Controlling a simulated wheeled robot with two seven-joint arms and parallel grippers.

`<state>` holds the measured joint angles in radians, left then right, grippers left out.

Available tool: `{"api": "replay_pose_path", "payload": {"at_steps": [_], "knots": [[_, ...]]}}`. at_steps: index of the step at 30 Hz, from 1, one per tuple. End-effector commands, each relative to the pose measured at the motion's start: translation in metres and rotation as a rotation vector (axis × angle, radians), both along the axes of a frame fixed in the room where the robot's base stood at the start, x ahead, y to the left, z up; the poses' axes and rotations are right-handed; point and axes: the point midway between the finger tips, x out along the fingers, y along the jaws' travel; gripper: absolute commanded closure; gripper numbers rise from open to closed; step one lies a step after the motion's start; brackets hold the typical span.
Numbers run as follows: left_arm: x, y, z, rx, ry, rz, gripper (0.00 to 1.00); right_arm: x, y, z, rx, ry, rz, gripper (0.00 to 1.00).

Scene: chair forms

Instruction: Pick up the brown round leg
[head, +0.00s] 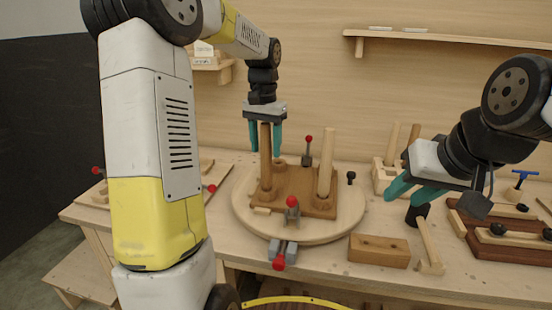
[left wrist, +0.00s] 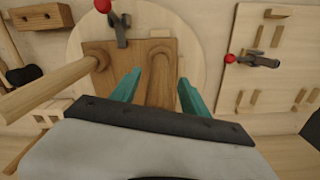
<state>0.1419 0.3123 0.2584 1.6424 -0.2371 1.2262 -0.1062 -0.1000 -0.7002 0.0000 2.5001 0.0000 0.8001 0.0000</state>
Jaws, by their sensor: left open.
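The brown round leg (head: 266,165) stands upright at the left of a brown wooden board (head: 295,185) on a round light-wood disc (head: 345,222). My left gripper (head: 265,140) points down over its top, with the open fingers on either side of it. In the left wrist view the brown leg (left wrist: 160,75) shows end-on between the open fingers (left wrist: 158,92), against the similarly brown board (left wrist: 100,60). Contact with the fingers cannot be told. My right gripper (head: 412,193) is at the right above the bench, its fingers apart and nothing seen between them.
A pale round leg (head: 326,165) stands at the board's right. Red-knobbed clamps (head: 291,210) sit at the disc's front and back. A wooden block (head: 379,250) and a light-wood piece (head: 430,247) lie at the front right. A dark cylinder (head: 418,214) is below my right gripper.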

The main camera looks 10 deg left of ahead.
Motion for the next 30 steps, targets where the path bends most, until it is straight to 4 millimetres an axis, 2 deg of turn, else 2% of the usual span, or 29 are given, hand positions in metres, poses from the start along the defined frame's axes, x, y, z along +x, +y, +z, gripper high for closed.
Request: {"api": "replay_pose_path", "payload": {"at_steps": [7,8,15,16,26,30], "knots": [[0.0,0.0,-0.0022,0.0,-0.001,0.0,0.47,0.0,0.0,0.0,0.0,0.0,0.0,0.64],[0.0,0.0,-0.0022,0.0,-0.001,0.0,0.51,0.0,0.0,0.0,0.0,0.0,0.0,0.64],[0.0,0.0,-0.0019,0.0,-0.001,0.0,0.98,0.0001,0.0,-0.0001,0.0,0.0,0.0,0.64],[0.0,0.0,-0.0019,0.0,-0.001,0.0,1.0,0.0001,0.0,-0.0001,0.0,0.0,0.0,0.64],[0.0002,-0.0002,-0.0007,0.0,-0.002,0.0,1.0,0.0001,0.0,-0.0001,0.0,0.0,0.0,0.64],[0.0003,-0.0002,0.0061,0.0,-0.002,0.0,1.0,0.0001,0.0,-0.0001,0.0,0.0,0.0,0.64]]}}
